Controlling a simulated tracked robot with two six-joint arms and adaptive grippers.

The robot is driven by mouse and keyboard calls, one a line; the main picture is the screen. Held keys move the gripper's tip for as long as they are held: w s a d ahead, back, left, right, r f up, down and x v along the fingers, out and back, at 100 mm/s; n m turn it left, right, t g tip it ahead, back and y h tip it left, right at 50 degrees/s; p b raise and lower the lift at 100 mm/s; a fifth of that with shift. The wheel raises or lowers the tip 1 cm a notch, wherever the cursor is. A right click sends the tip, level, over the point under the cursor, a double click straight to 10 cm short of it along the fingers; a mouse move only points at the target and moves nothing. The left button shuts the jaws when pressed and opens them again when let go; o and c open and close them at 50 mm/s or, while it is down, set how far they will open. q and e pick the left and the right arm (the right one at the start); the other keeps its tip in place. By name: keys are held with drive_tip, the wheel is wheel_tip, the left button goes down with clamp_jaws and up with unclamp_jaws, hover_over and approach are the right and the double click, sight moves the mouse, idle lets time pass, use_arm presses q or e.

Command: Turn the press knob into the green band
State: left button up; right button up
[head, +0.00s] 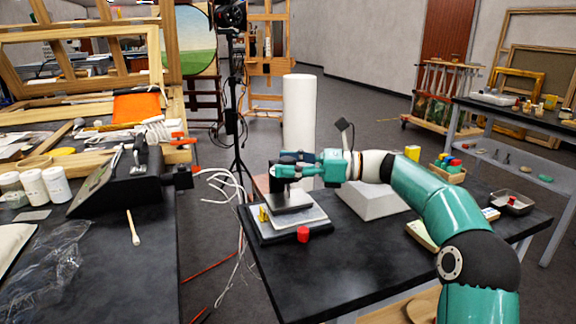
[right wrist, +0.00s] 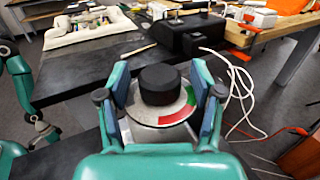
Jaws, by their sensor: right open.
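The press (head: 310,219) stands on the black table in the head view, with a pale plate on a dark base and a grey block on top. The black round press knob (right wrist: 160,85) shows in the right wrist view, above a dial (right wrist: 150,132) with a red band (right wrist: 177,116) and a green band (right wrist: 190,95). My right gripper (right wrist: 158,96) is open, with one finger on each side of the knob; contact is unclear. I cannot make out a pointer. My left gripper is not visible.
A white roll (head: 299,120) stands behind, and a pale sloped box (head: 372,202) is to the right. The left table (head: 150,285) is cluttered; white cables (head: 228,185) hang in the gap. The black table's front is clear.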

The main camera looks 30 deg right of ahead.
drive_tip(key=c, duration=1)
drive_tip(key=shift+d, duration=0.15)
drive_tip(key=shift+c, duration=0.8)
